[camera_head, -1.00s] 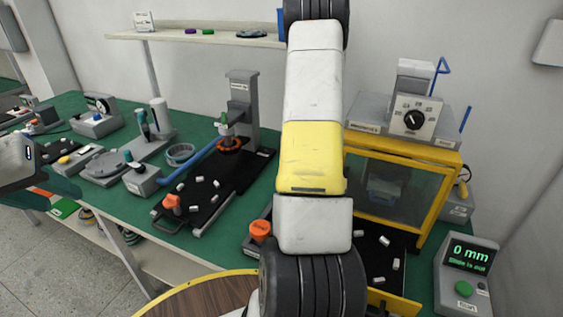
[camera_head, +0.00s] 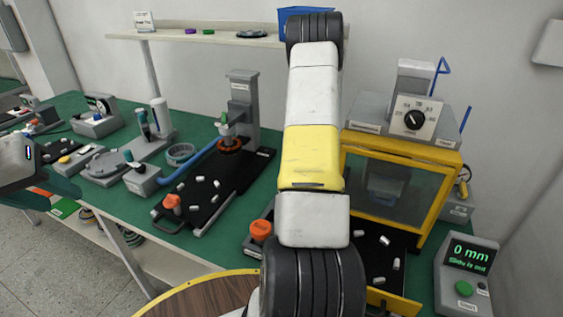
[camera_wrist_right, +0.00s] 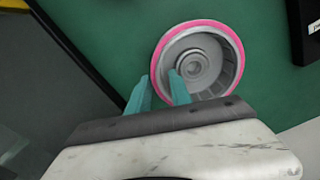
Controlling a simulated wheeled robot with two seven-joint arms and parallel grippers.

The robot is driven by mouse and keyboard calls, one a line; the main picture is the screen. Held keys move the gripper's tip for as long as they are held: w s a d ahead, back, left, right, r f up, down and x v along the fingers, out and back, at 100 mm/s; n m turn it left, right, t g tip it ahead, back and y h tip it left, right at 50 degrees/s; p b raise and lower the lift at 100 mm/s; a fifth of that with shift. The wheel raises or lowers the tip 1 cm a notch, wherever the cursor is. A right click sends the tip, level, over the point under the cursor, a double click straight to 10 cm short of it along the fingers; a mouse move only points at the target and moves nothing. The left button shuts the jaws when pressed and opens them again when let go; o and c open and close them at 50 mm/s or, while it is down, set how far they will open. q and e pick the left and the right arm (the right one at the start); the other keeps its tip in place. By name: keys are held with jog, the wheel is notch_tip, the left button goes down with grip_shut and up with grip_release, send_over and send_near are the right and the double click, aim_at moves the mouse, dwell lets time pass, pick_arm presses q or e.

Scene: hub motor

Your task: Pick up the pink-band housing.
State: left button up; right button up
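The pink-band housing (camera_wrist_right: 224,84) is a round grey metal cup with a pink rim and a central hub, lying on the green bench top in the right wrist view. My right gripper (camera_wrist_right: 160,76) is open. One teal finger appears outside the pink rim, and the other overlaps the housing's interior, with the rim's near-left part between them. I cannot tell whether either finger touches it. In the head view my right arm crosses the middle, and its gripper and the housing cannot be made out. My left gripper (camera_head: 45,178) is at the left edge, its opening unclear.
The green bench (camera_head: 195,240) carries a black tray (camera_head: 210,200) with small pale parts, a grey press (camera_head: 243,105), a yellow-framed cabinet (camera_head: 440,205) and a display box (camera_head: 466,270) reading 0 mm. Dark edges lie left of the housing and at upper right in the wrist view.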

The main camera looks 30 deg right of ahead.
grip_shut()
jog(key=shift+w+r, duration=0.1)
dwell(1.1)
